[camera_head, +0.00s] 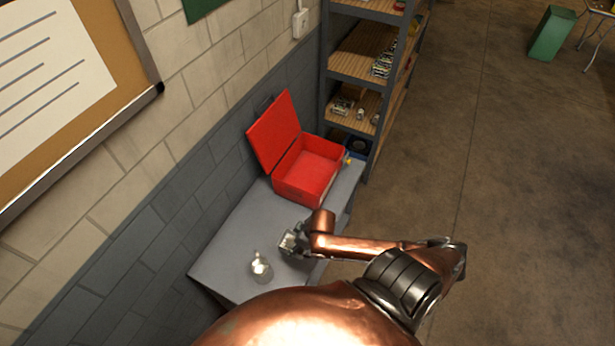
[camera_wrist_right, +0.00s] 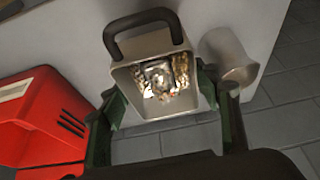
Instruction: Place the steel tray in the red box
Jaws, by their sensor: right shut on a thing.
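The steel tray (camera_wrist_right: 128,86) is a light metal bin with a dark handle; small metal parts lie inside. My right gripper (camera_wrist_right: 163,100) is shut on it, with a green finger at each side. In the head view my right gripper (camera_head: 292,243) and the tray are small and partly hidden by my arm, over the table's right side. The red box (camera_head: 309,172) stands open at the far end of the table, lid raised toward the wall. It also shows at the left of the wrist view (camera_wrist_right: 45,118). The tray is apart from it. My left gripper is not in view.
A pale metallic cup (camera_head: 261,267) stands on the grey table (camera_head: 235,240), near the tray; it also shows in the wrist view (camera_wrist_right: 230,58). A shelf unit (camera_head: 360,60) stands behind the box. The wall borders the table's left.

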